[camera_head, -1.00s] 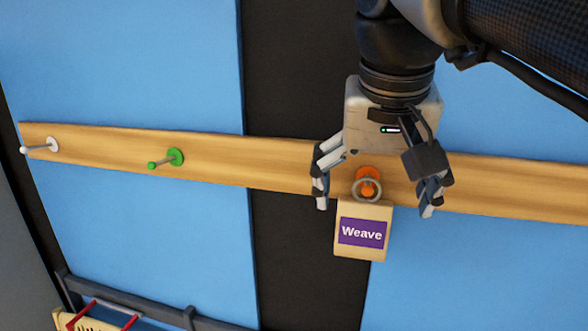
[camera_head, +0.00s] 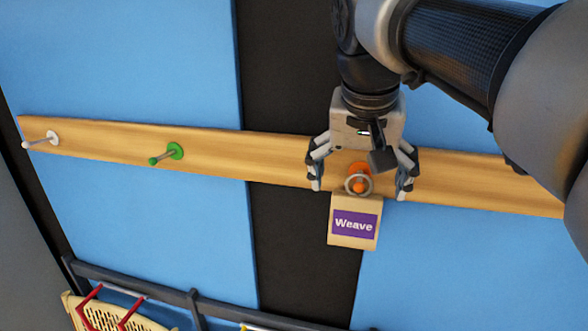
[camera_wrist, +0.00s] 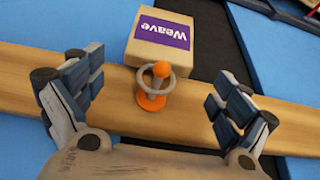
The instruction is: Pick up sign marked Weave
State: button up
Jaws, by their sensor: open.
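The Weave sign (camera_head: 341,241) is a beige block with a purple label and white lettering. It hangs by a grey ring (camera_head: 358,184) from an orange peg (camera_head: 357,170) on a wooden rail. In the wrist view the sign (camera_wrist: 143,50) shows upside down at the top, with the ring (camera_wrist: 168,82) around the orange peg (camera_wrist: 151,103). My gripper (camera_head: 360,187) is open and empty. Its fingers stand to the left and right of the ring and peg, apart from both, with the sign's body just below them. The wrist view shows wide gaps between the fingers (camera_wrist: 148,98) and the ring.
The wooden rail (camera_head: 95,139) runs across blue and black panels. A green peg (camera_head: 173,151) and a white peg (camera_head: 50,138) to the left are empty. A dark bar (camera_head: 150,289) and a beige basket with red handles (camera_head: 78,306) are at lower left.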

aim_at(357, 196)
jog(key=shift+x, duration=2.95)
jog(key=shift+s, duration=0.1)
jog(key=shift+c, duration=0.4)
jog(key=c, duration=1.1)
jog(key=shift+r, duration=0.15)
jog(key=shift+c, duration=0.2)
